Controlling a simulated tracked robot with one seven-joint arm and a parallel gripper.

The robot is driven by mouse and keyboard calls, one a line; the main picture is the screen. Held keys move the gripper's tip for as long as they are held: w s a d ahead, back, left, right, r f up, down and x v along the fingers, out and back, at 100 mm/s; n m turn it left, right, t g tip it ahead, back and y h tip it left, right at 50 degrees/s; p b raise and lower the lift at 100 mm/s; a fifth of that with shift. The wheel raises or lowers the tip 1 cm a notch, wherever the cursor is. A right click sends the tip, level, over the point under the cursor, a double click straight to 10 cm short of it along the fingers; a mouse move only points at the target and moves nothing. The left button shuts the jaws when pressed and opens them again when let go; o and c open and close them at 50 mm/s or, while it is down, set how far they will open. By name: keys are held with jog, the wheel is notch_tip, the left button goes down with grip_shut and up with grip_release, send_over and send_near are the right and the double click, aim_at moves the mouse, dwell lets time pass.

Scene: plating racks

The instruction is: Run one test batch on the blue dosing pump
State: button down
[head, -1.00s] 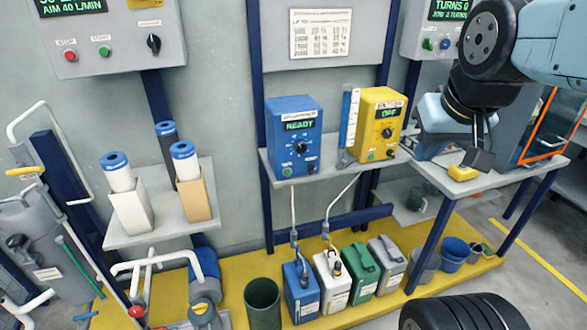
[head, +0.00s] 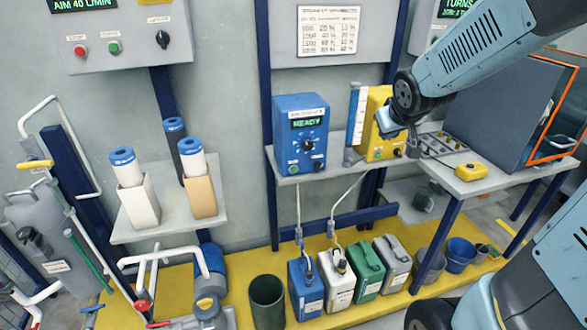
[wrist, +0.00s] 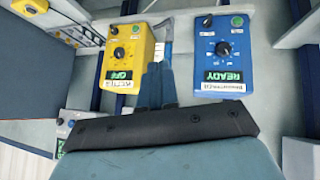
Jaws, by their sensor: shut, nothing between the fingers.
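The blue dosing pump (head: 301,150) stands on the grey shelf. Its green display reads READY, with a dial in the middle of its face, a green button (head: 293,170) low on the left and a small dark control low on the right. In the wrist view the blue pump (wrist: 238,50) appears upside down at the right, its display still READY. My gripper (wrist: 158,72) is shut and empty; in that view its fingers lie between the blue pump and the yellow pump (wrist: 127,55). In the head view my wrist partly covers the yellow pump (head: 371,110).
A clear-and-blue gauge stands between the pumps. Hoses run down to a blue canister (head: 305,290) and a white canister (head: 337,280). A printed chart (head: 333,29) hangs above. A yellow block (head: 470,171) lies on the bench at right, beside a grey cabinet (head: 510,105).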

jog(key=w+a+f+n+y, duration=0.25)
jog(key=w+a+f, duration=0.3)
jog(key=f, duration=0.35)
jog(key=w+a+f+n+y, duration=0.2)
jog(key=w+a+f+y, duration=0.2)
jog(key=a+f, duration=0.45)
jog(key=s+a+f+g+y, duration=0.1)
jog(key=a+f+y, duration=0.3)
jog(key=f, duration=0.4)
jog(key=shift+s+n, duration=0.35)
jog(key=shift+s, duration=0.1)
jog(key=shift+f, duration=0.1)
send_near(287, 175)
jog(key=shift+w+a+f, duration=0.25)
jog(key=shift+a+f, duration=0.8)
jog(key=shift+a, duration=0.25)
jog(key=shift+w+a, duration=0.25)
jog(key=shift+w, duration=0.65)
dwell(0.8)
jog(key=shift+s+r, duration=0.1)
jog(key=shift+s, duration=0.05)
jog(key=shift+s+d, duration=0.25)
jog(key=shift+s, duration=0.5)
